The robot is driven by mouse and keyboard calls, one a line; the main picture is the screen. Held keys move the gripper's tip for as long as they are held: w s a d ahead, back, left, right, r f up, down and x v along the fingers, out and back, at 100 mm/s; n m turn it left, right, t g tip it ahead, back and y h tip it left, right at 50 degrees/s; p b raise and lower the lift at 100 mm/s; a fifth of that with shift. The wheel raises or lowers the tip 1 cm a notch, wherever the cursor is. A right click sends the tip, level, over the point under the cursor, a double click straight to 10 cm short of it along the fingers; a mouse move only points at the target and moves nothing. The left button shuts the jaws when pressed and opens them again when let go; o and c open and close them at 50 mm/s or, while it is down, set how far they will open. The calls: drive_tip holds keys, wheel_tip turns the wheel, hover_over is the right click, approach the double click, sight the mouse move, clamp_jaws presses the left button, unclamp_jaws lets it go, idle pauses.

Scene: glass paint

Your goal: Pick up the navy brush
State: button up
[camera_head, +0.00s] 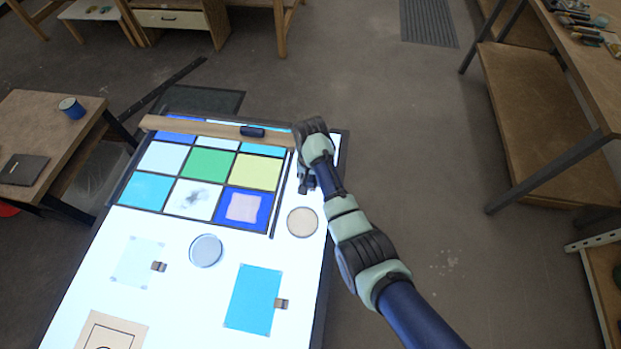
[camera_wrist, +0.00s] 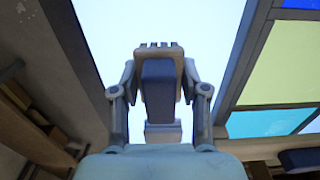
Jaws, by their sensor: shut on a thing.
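My gripper (camera_wrist: 160,60) is shut, its fingers drawn together over the lit table. A navy piece (camera_wrist: 158,82) shows between the fingers in the wrist view, with a pale block just below it; I take it for the navy brush, held. Its far end is hidden. In the head view my gripper (camera_head: 306,184) is over the right edge of the light table, just above the round tan disc, and the brush is hard to make out there.
The light table (camera_head: 180,300) holds a grid of coloured glass panes (camera_head: 208,163). A wooden bar (camera_head: 200,127) crosses its far end, with a dark navy block (camera_head: 252,131) on it. A tan disc (camera_head: 302,222), a clear dish (camera_head: 206,250) and a blue sheet (camera_head: 252,299) lie nearer.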

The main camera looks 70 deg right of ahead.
wheel_tip(320, 180, up, 20)
drive_tip(key=p, duration=0.9)
drive_tip(key=shift+p, duration=0.4)
